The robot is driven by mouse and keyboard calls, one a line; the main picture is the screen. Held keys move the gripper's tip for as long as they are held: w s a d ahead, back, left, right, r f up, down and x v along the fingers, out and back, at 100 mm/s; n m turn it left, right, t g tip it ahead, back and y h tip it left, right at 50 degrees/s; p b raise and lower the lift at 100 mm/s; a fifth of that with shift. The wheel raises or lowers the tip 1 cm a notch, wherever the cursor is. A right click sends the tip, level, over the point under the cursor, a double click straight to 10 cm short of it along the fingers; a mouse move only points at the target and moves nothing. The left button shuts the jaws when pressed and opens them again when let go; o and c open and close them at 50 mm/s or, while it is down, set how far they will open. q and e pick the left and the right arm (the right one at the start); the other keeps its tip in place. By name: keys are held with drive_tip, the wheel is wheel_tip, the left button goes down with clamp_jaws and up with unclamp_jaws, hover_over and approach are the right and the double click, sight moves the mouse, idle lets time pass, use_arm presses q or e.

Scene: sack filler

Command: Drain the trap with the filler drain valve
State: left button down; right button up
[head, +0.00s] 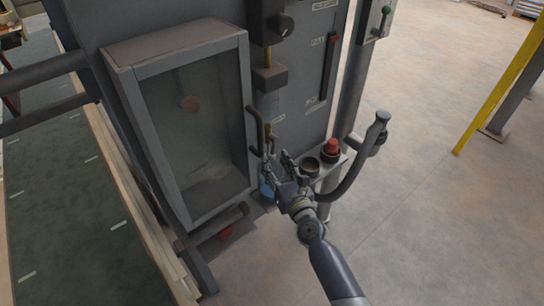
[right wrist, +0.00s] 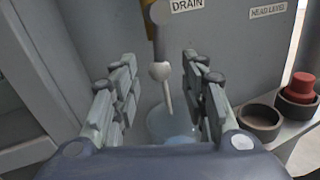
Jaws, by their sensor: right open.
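The drain valve shows in the right wrist view as a pale round knob (right wrist: 160,71) with a thin lever (right wrist: 168,98) pointing down, below a dark stem and beside a DRAIN label (right wrist: 187,5). A clear bowl with bluish content, seemingly the trap (right wrist: 172,122), sits below and behind the lever; it shows partly in the head view (head: 266,188). My right gripper (head: 279,163) is open at the machine's front. In the right wrist view its fingers (right wrist: 160,75) stand on both sides of the lever, apart from it. My left gripper is not in view.
A red knob (head: 332,147) and a dark round cup (head: 309,167) stand on a small shelf right of my gripper. A curved grey handle (head: 352,180) rises farther right. A framed window box (head: 185,120) is left. A yellow post (head: 500,85) stands on open floor.

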sight(273, 159)
drive_tip(key=shift+x, duration=1.65)
clamp_jaws()
